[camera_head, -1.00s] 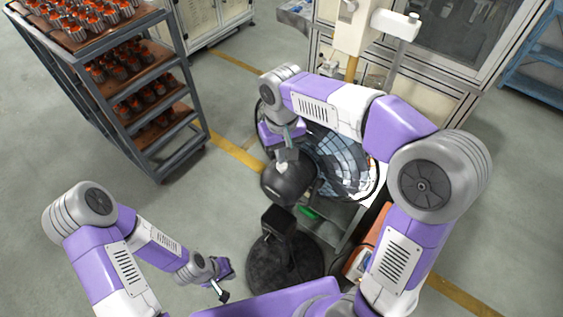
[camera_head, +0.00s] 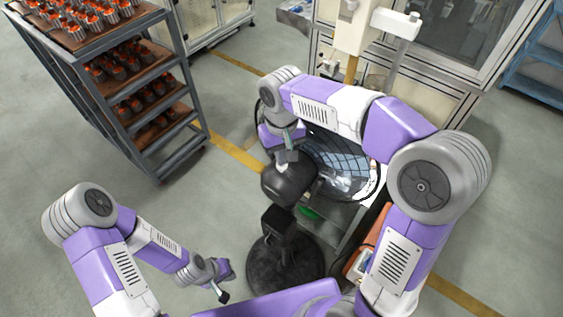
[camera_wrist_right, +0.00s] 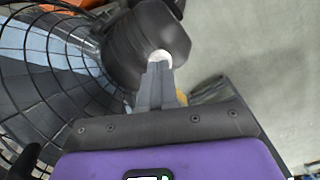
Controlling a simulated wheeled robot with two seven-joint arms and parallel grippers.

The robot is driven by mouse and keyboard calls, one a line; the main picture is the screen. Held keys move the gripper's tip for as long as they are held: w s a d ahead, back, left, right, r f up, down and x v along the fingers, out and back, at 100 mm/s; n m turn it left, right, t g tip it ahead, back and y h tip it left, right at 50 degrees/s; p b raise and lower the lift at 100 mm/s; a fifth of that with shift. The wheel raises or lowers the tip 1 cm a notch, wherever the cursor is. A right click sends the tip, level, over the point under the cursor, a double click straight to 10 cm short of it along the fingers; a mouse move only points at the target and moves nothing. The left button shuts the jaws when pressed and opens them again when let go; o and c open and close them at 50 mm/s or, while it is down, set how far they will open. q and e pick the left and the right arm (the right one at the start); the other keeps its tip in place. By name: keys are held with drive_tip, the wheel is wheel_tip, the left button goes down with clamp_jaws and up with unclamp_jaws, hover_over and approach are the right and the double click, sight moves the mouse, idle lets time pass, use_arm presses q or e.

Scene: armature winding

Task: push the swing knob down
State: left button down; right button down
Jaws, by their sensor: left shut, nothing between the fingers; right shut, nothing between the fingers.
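A black floor fan stands in front of the machine, with its motor housing (camera_head: 288,182) and wire cage (camera_head: 345,165) in the head view. The housing (camera_wrist_right: 140,42) and cage (camera_wrist_right: 50,80) also show in the right wrist view. A small pale knob (camera_wrist_right: 161,58) shows on the housing, right at the fingertips of my right gripper (camera_wrist_right: 160,68). The fingers are shut and empty, and they partly cover the knob; contact cannot be told for sure. In the head view my right gripper (camera_head: 288,153) is above the housing. My left gripper (camera_head: 222,294) is shut and empty at the lower left, away from the fan.
The fan's pole and round base (camera_head: 285,268) stand below the housing. A grey rack (camera_head: 120,95) with several metal parts is at the upper left. A machine cabinet (camera_head: 440,80) is behind the fan. Open floor (camera_head: 150,215) lies between the rack and my left arm.

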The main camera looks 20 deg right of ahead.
drive_tip(key=shift+f+b, duration=0.5)
drive_tip(key=shift+f, duration=0.25)
idle(0.5)
wheel_tip(320, 180, up, 8)
drive_tip(key=p, duration=0.7)
idle(0.5)
